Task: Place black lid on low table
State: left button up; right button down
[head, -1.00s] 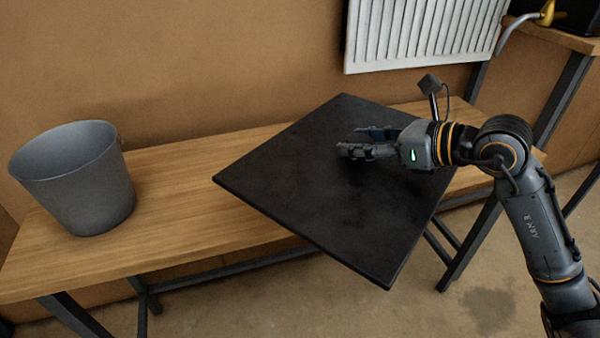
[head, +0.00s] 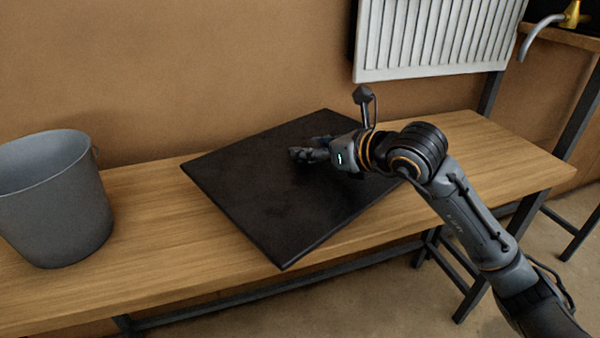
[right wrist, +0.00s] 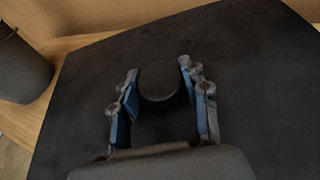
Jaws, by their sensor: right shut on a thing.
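The black lid (head: 265,200) is a large flat square plate. It lies level over the middle of the low wooden table (head: 490,155), with its near corner close to the table's front edge. I cannot tell whether its underside touches the wood. My right gripper (head: 305,155) is above the lid's middle and shut on its round knob. In the right wrist view the knob (right wrist: 160,82) sits between the two fingers, with the lid (right wrist: 255,95) spread below. My left gripper is not in view.
A grey bucket (head: 55,210) stands on the table to the left of the lid, with bare wood between them. A white radiator (head: 435,40) hangs behind the table. The table's right end is clear. A higher shelf with a brass-coloured fitting (head: 572,15) is at the top right.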

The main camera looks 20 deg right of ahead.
aim_at(335, 177)
jog(key=a+f, duration=0.1)
jog(key=w+f, duration=0.1)
jog(key=shift+w+a+f, duration=0.3)
jog(key=shift+a, duration=0.05)
jog(key=shift+w+a+f+b, duration=0.15)
jog(key=shift+f+b, duration=0.35)
jog(key=shift+f, duration=1.3)
jog(key=shift+f, duration=0.1)
jog(key=c, duration=0.7)
grip_release()
jog(key=shift+f, duration=0.1)
jog(key=shift+r, duration=0.2)
jog(key=v, duration=1.2)
jog(key=shift+f, duration=0.15)
